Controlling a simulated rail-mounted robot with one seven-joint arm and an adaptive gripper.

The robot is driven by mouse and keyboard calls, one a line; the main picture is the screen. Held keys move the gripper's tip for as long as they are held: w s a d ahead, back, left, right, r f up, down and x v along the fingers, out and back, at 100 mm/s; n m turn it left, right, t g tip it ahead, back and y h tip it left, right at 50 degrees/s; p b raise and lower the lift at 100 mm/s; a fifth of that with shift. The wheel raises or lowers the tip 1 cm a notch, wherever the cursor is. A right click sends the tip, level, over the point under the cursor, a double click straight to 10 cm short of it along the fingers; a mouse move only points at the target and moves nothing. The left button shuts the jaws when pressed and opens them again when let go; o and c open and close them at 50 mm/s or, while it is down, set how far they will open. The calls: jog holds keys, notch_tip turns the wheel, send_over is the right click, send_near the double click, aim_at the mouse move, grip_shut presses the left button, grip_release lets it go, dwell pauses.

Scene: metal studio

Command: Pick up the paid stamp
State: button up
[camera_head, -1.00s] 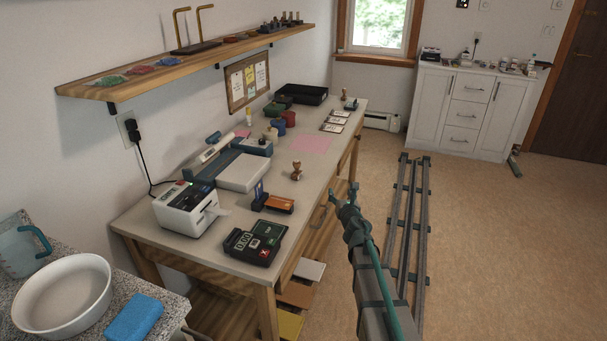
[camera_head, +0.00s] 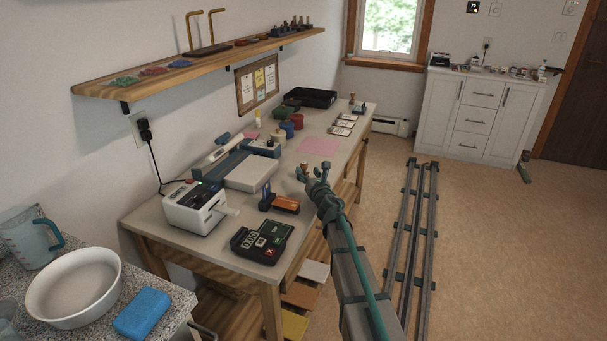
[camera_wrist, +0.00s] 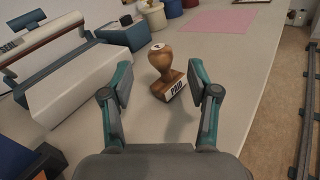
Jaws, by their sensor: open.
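The paid stamp (camera_wrist: 166,72) stands upright on the worktable in the wrist view, with a turned wooden handle and a white label reading PAID on its base. My gripper (camera_wrist: 160,88) is open, with one finger to the left and one to the right of the stamp; the stamp appears slightly beyond or between the fingertips, and I cannot tell the exact depth. In the head view my gripper (camera_head: 312,172) is over the table's front edge, and only part of the stamp (camera_head: 304,167) shows beside it.
A grey-white machine (camera_wrist: 85,75) is left of the gripper. A pink sheet (camera_head: 319,145) lies beyond. The surface around the stamp is clear.

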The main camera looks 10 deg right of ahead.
aim_at(305, 167)
jog(key=shift+w+a+p, duration=0.15)
jog(key=shift+w, duration=1.2)
jog(key=shift+w+a+p, duration=0.15)
jog(key=shift+w, duration=1.2)
jog(key=shift+s, duration=0.1)
grip_shut()
jog(key=shift+r, duration=0.15)
